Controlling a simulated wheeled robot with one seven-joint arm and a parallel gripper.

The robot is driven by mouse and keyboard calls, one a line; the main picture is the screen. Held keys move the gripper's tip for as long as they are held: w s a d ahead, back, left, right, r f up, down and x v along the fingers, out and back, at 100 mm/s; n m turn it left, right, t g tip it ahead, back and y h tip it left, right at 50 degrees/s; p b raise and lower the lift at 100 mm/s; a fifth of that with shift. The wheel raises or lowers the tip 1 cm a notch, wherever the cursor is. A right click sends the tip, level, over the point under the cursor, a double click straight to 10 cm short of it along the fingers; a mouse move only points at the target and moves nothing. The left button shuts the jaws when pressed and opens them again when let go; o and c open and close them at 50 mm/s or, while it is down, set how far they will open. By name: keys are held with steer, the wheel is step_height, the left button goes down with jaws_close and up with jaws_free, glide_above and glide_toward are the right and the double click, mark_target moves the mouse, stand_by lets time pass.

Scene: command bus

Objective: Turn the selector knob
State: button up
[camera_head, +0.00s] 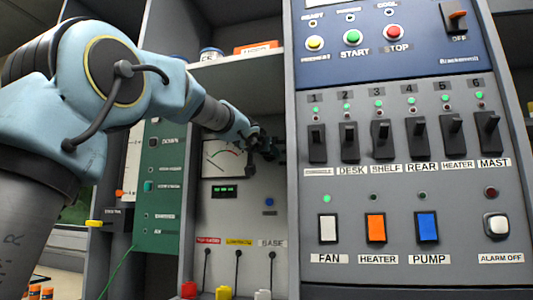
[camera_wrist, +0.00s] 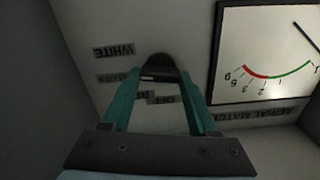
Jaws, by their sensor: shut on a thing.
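The selector knob (camera_wrist: 160,64) is a dark, rounded knob on the pale panel in the wrist view. Small dark labels surround it; "WHITE" and "OFF" can be read, upside down. My gripper (camera_wrist: 158,82) has its two teal fingers on either side of the knob and is shut on it. In the head view my gripper (camera_head: 266,148) is at the recessed panel, right of the meter, and it hides the knob there. The exact setting the knob points to cannot be told.
A meter (camera_head: 226,158) with a red and green arc sits beside the knob; it shows in the wrist view (camera_wrist: 265,50). The switch console (camera_head: 415,190) stands close at right. A shelf (camera_head: 240,68) holds containers above. Plugs with cables (camera_head: 222,291) are below.

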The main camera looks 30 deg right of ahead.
steer(key=shift+m, duration=1.9)
steer(key=shift+s, duration=0.1)
steer(key=o, duration=1.4)
steer(key=v, duration=1)
steer(key=shift+s+a+b, duration=0.25)
steer(key=shift+s+b, duration=0.05)
steer(key=shift+b, duration=0.05)
